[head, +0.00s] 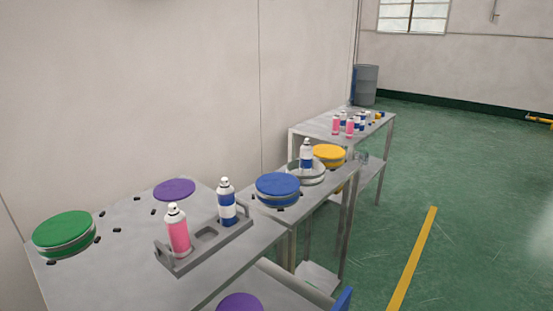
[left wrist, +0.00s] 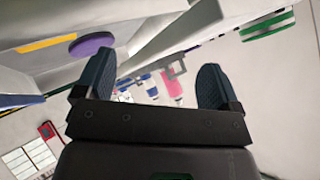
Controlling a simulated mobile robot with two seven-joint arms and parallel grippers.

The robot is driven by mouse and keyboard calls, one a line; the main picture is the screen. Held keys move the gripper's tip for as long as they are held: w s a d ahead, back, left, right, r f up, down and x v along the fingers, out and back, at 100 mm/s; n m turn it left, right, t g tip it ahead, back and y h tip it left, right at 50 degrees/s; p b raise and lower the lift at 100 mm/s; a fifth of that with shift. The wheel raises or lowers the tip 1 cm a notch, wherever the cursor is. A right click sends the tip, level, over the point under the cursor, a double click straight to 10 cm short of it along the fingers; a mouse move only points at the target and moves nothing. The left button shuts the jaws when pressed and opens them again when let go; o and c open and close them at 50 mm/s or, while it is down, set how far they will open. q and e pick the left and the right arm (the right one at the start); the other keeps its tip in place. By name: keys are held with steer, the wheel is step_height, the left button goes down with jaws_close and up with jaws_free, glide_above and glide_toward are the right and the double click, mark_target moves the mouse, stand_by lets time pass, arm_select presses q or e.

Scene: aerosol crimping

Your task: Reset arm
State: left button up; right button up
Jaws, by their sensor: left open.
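My left gripper (left wrist: 153,82) shows in the left wrist view with its two dark fingers spread wide and nothing between them close up. The arms do not show in the head view, and my right gripper is not visible. A pink spray can (head: 178,232) and a blue-and-white spray can (head: 226,203) stand upright in a grey tray (head: 206,250) on the near table. In the left wrist view the pink can (left wrist: 171,84) and a blue-and-white can (left wrist: 150,86) appear beyond the fingers, apart from them.
The near table (head: 110,280) carries a green round station (head: 64,233) and a purple disc (head: 174,189). Beyond it are a blue round station (head: 277,186), a yellow one (head: 329,152), and another can (head: 306,155). A far table (head: 313,130) holds several cans. Green floor (head: 480,220) at right is open.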

arm_select(q)
steer(key=s+f+n+g+h, duration=0.1)
steer(key=s+f+n+g, duration=0.2)
steer(key=s, duration=0.4)
steer(key=s+f+n+g+h, duration=0.1)
steer(key=s+f+n+g, duration=0.15)
steer(key=s+g, duration=0.35)
steer(key=w+f+m+t, duration=0.1)
steer(key=w+f+t, duration=0.6)
steer(key=f+t, duration=0.2)
steer(key=shift+w+m+t+h, duration=0.3)
steer(key=shift+w+m+t, duration=0.1)
steer(key=shift+t, duration=0.1)
steer(key=shift+r, duration=0.1)
